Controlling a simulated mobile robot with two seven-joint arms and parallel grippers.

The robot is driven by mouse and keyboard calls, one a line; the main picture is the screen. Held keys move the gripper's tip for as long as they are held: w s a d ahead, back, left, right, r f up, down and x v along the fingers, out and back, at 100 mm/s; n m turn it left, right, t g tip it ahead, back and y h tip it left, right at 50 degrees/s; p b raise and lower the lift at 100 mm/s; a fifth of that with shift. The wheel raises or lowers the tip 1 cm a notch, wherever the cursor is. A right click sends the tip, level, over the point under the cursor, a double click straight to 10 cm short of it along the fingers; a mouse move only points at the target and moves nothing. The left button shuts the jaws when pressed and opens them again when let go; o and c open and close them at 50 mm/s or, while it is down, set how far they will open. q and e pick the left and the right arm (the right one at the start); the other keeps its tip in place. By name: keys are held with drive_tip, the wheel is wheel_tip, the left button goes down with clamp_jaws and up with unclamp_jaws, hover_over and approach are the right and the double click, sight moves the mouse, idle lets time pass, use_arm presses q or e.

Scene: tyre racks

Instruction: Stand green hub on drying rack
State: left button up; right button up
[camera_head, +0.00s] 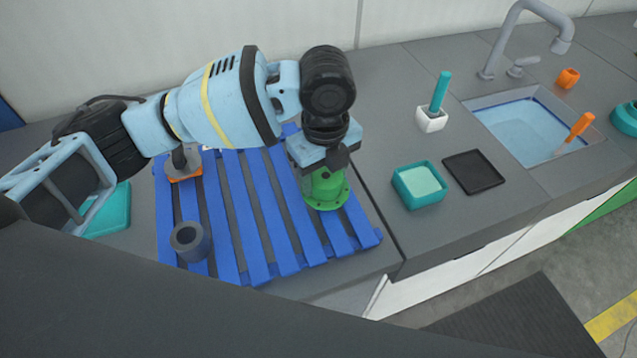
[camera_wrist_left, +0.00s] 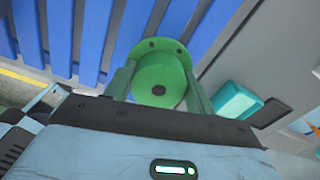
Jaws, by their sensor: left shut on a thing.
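The green hub (camera_head: 326,190) has a wide round flange with holes at its lower end. It is at the right part of the blue slatted drying rack (camera_head: 232,205). My left gripper (camera_head: 322,168) is above the hub and shut on its upper part. In the left wrist view the hub (camera_wrist_left: 158,72) sits between the two green-tinted fingers, with the rack's blue slats (camera_wrist_left: 60,35) behind it. The hub looks roughly upright. I cannot tell whether its flange touches the slats. My right gripper is not in view.
A dark grey-blue cylinder (camera_head: 190,242) and an orange-based part (camera_head: 184,172) stand on the rack's left side. Right of the rack are a teal container (camera_head: 419,186), a black tray (camera_head: 474,172), a white holder (camera_head: 432,122) and a sink (camera_head: 532,130). The rack's middle slats are clear.

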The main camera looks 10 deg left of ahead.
sight(319, 187)
use_arm(q)
drive_tip(key=shift+a+f, duration=0.1)
drive_tip(key=shift+a, duration=0.35)
drive_tip(key=shift+f, duration=1.65)
drive_tip(key=shift+f, duration=0.1)
drive_tip(key=o, duration=1.2)
wheel_tip(319, 187, up, 12)
drive_tip(key=shift+r+p, duration=0.1)
drive_tip(key=shift+p, duration=0.35)
